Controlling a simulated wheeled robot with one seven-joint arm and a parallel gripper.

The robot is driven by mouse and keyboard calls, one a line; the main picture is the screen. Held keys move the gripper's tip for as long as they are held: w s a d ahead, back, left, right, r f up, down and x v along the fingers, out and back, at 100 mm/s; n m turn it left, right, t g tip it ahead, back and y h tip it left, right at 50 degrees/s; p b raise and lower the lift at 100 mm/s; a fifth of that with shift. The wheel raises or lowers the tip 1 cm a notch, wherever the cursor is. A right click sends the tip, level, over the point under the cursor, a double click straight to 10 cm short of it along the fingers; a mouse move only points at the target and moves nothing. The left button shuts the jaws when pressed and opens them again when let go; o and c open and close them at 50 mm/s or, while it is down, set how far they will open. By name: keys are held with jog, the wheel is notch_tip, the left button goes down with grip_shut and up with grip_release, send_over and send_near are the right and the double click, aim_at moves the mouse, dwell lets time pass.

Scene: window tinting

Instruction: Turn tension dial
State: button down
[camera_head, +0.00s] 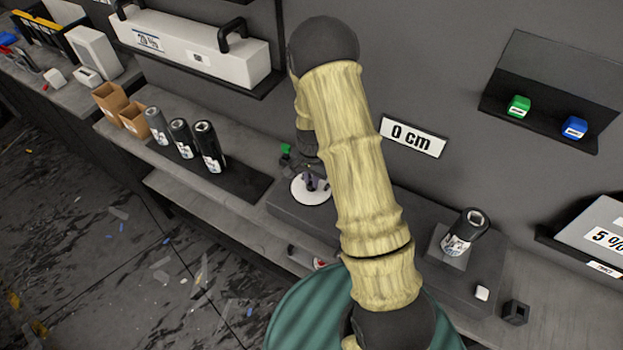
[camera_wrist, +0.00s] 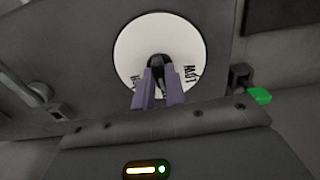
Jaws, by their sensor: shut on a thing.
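The tension dial (camera_wrist: 185,38) is a white disc with dark lettering and a dark knob (camera_wrist: 158,61) at its middle, set on a dark grey surface. It also shows in the head view (camera_head: 311,197), left of my arm. My gripper (camera_wrist: 159,84) has two purple fingers, shut on the dial's knob. In the head view my gripper (camera_head: 314,181) stands over the white disc. The lettering is partly hidden by the fingers and too blurred to read in full.
A green piece (camera_wrist: 260,95) stands beside the dial. A black roll (camera_head: 464,232) stands at the right end of the machine. Several dark rolls (camera_head: 180,138) stand at the left. A shelf holds a green block (camera_head: 518,106) and a blue block (camera_head: 574,128).

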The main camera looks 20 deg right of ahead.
aim_at(311, 181)
dwell(0.3)
jog(key=c, duration=1.4)
grip_release()
jog(key=shift+c, duration=0.2)
jog(key=shift+r, duration=0.15)
notch_tip(311, 181, up, 17)
jog(key=b, duration=0.3)
jog(key=shift+r, duration=0.1)
jog(key=s+r+n+t, duration=0.1)
jog(key=s+n+t, duration=0.1)
jog(key=s+n, duration=0.7)
jog(key=s, duration=0.7)
jog(key=shift+s+a+t, duration=0.15)
jog(key=shift+s+t, duration=0.15)
